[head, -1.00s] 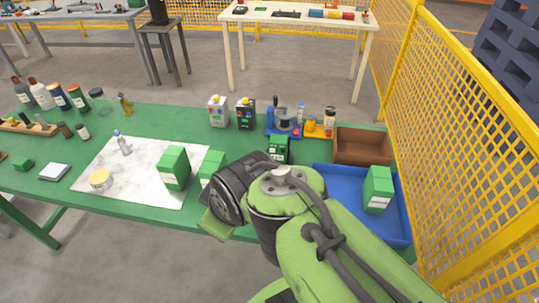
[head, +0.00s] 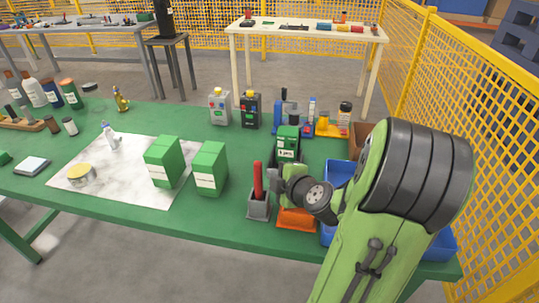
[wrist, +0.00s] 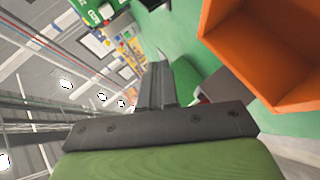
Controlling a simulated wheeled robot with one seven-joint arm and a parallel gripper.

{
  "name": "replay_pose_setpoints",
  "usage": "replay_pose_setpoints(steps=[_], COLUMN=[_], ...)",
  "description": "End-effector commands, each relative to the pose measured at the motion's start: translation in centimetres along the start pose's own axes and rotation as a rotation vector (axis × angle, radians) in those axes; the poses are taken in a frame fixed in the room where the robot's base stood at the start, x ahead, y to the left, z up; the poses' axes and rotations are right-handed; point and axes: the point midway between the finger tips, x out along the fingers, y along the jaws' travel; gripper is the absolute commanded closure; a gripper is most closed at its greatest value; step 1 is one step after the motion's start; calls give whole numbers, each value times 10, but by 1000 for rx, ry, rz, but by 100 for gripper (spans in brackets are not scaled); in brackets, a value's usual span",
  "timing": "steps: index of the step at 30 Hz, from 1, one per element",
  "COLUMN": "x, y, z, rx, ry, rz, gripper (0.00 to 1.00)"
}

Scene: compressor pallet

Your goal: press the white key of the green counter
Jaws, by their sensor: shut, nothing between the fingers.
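The green counter (head: 288,142) stands upright near the middle-right of the green table, with a dark display and a pale patch on its front. I cannot clearly make out its white key. My gripper (head: 274,180) is in front of the counter and apart from it, low over the table between a red-handled thing and an orange bin. In the wrist view my gripper (wrist: 157,70) shows dark fingers together with nothing between them.
The orange bin (head: 297,222) lies just below my gripper and is large in the wrist view (wrist: 275,90). A red handle (head: 258,181) stands in a grey holder (head: 259,207) at the left. Two green boxes (head: 210,168) (head: 163,161) stand further left. Part of a blue tray (head: 339,174) shows behind my arm.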

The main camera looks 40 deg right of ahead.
Motion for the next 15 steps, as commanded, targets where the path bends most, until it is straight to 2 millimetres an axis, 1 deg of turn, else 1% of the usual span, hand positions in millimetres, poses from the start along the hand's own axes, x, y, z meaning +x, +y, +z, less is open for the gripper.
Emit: replay_pose_setpoints(steps=[10,15], x=[0,8], y=[2,14], z=[0,6], rx=[-1,2], ry=[4,7], rz=[4,2], gripper=[100,100])
